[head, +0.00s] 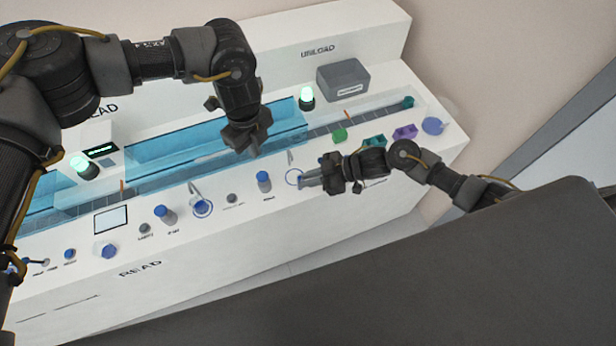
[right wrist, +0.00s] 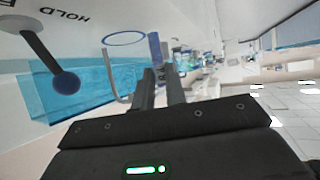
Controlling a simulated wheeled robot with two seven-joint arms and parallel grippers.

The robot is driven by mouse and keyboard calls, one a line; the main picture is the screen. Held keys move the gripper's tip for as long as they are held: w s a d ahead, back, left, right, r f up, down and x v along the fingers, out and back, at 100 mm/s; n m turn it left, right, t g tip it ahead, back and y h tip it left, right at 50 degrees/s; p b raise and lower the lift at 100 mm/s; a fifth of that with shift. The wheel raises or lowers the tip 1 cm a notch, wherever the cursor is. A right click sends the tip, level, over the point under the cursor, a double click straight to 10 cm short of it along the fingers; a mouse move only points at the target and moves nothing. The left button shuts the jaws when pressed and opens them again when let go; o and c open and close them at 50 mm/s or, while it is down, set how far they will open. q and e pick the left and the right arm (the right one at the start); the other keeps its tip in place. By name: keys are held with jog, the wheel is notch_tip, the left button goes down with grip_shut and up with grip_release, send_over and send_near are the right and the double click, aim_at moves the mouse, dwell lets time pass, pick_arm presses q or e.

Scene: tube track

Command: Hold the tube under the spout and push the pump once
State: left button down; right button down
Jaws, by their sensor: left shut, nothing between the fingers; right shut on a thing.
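My right gripper (head: 308,181) is shut on a tube at the front of the bench. In the right wrist view the tube is a slim blue-grey piece (right wrist: 155,48) at the fingertips. It is beside a blue ring (head: 293,177), also in the wrist view (right wrist: 125,39). A thin grey spout (head: 290,157) stands by the ring; I cannot tell whether the tube is under its tip. A blue-topped pump (head: 263,182) stands left of the ring, and a blue-topped post (right wrist: 65,82) shows in the wrist view. My left gripper (head: 256,150) is shut and empty, above the bench.
A clear blue cover (head: 200,145) runs along the track behind the pump. A second blue-topped pump (head: 165,214) and ring (head: 203,208) stand further left. Green and purple blocks (head: 405,132) and a grey box (head: 342,79) are at the right.

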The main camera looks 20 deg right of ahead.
jog(key=s+r+p, duration=0.4)
jog(key=r+p, duration=0.2)
jog(key=p, duration=0.1)
jog(key=shift+d, duration=0.15)
dwell(0.5)
dwell(0.3)
